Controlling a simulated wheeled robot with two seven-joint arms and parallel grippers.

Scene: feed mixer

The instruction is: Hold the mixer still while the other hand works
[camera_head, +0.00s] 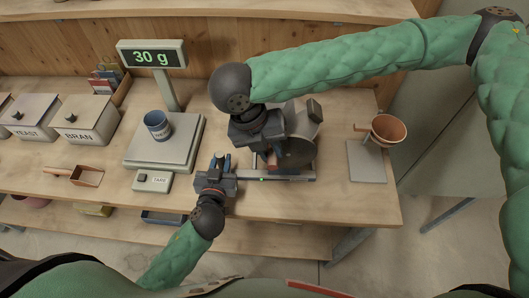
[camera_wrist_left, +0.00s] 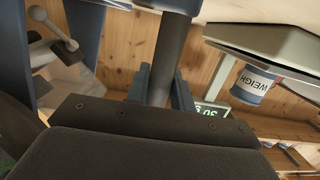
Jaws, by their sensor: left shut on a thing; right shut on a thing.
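The mixer (camera_head: 299,150) stands on the bench, with a grey round drum, a raised flap and a flat base bar. A small green light shows on the base bar. My left gripper (camera_head: 221,168) is at the mixer's left front, shut on a dark upright bar (camera_wrist_left: 163,60), which runs between its fingers in the left wrist view. My right gripper (camera_head: 267,153) comes from above, pointing down at the drum's left side, shut on a part of the mixer. A reddish-brown piece shows by its fingertips; the grip itself is mostly hidden.
A scale (camera_head: 165,145) reading 30 g holds a blue WEIGH cup (camera_head: 157,125), also in the left wrist view (camera_wrist_left: 252,84). YEAST (camera_head: 28,115) and BRAN (camera_head: 86,120) bins and a scoop (camera_head: 78,176) are left. A funnel stand (camera_head: 367,161) is right. The bench's front right is clear.

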